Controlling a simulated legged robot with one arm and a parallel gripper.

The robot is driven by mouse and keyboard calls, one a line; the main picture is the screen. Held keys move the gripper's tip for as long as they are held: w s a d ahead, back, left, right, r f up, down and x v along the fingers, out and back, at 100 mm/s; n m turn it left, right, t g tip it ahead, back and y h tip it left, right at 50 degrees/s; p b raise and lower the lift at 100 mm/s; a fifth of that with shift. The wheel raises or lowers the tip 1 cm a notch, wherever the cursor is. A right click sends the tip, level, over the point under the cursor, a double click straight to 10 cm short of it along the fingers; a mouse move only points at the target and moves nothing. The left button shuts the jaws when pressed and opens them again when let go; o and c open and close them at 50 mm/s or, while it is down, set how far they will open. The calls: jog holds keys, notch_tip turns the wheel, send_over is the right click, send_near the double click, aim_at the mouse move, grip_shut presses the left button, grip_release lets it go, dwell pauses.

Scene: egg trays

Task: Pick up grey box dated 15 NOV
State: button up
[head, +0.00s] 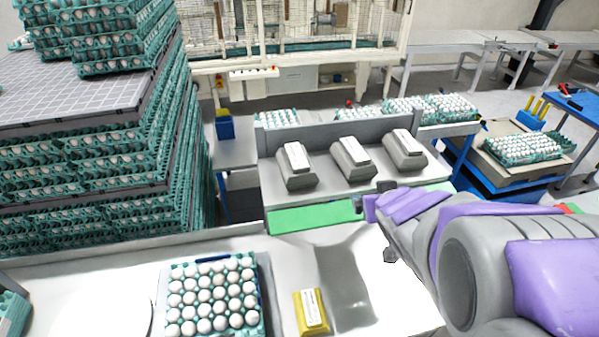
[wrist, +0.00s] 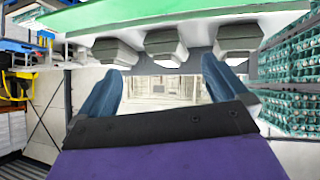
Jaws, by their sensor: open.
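Three grey boxes with white labels on top stand in a row on a light shelf in the head view: a left one (head: 287,181), a middle one (head: 342,172) and a right one (head: 393,160). The label print is too small to read, so I cannot tell which is dated 15 NOV. My gripper (head: 364,206) is in front of and below the row, apart from all three boxes. In the wrist view, which appears upside down, my gripper (wrist: 158,84) has its two blue fingers spread and empty. The boxes show beyond the fingers there.
A green strip (head: 315,216) runs along the shelf's front. A yellow box (head: 302,322) and a tray of eggs (head: 262,300) stand on the near table. Tall egg-tray stacks (head: 180,150) rise on the left. A low grey wall (head: 262,140) stands behind the boxes.

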jog(key=w+a+f+n+t+y+b, duration=0.1)
jog(key=w+a+n+t+y+b, duration=0.15)
jog(key=w+a, duration=0.2)
jog(key=y, duration=0.4)
send_near(301, 162)
jog(key=shift+n, duration=0.45)
jog(key=x, duration=0.5)
jog(key=shift+w+r, duration=0.3)
jog(key=shift+w, duration=0.25)
jog(key=shift+f+x, duration=0.2)
jog(key=shift+x, duration=1.3)
jog(key=shift+f+x, duration=0.25)
jog(key=shift+x, duration=1.25)
jog(key=shift+a, duration=0.25)
jog(key=shift+c, duration=0.3)
jog(key=c, duration=1)
